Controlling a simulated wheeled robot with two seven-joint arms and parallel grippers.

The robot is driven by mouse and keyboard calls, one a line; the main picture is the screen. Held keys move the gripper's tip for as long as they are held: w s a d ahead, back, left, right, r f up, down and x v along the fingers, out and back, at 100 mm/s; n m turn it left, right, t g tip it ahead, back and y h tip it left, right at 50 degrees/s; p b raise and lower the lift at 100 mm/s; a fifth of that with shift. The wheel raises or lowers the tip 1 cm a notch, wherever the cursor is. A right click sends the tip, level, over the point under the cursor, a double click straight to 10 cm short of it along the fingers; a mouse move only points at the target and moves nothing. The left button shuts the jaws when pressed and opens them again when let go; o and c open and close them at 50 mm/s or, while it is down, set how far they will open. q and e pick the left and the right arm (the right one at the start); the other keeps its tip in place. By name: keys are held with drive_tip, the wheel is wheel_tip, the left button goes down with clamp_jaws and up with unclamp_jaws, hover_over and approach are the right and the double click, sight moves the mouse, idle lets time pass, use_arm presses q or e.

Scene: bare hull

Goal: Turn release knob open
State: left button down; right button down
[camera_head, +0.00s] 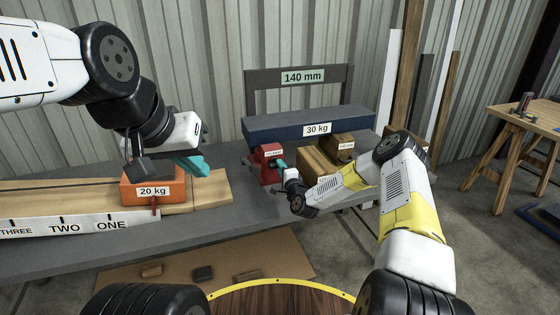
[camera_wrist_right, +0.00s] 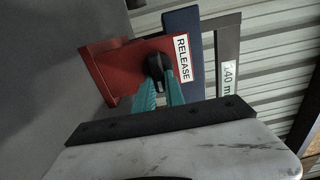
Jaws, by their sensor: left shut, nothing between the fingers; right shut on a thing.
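The red release box (camera_head: 267,163) stands on the grey bench, left of the wooden blocks. In the right wrist view the red box (camera_wrist_right: 122,68) carries a white RELEASE label (camera_wrist_right: 182,59) and a black knob (camera_wrist_right: 156,66). My right gripper (camera_wrist_right: 165,84) has its teal fingers shut on the black knob, partly hiding it. In the head view the right gripper (camera_head: 281,165) is at the box's right face, and the knob is hidden. My left gripper (camera_head: 196,165) is shut and empty, by the orange 20 kg block (camera_head: 153,187).
A blue 30 kg beam (camera_head: 290,125) lies behind the box, before a dark frame labelled 140 mm (camera_head: 302,77). Wooden blocks (camera_head: 322,165) stand beside my right forearm. A ruler (camera_head: 85,226) marked ONE, TWO, THREE runs along the bench front. A wooden table (camera_head: 520,122) stands at far right.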

drive_tip(key=c, duration=1.4)
unclamp_jaws()
drive_tip(key=v, duration=0.8)
drive_tip(key=shift+w, duration=0.1)
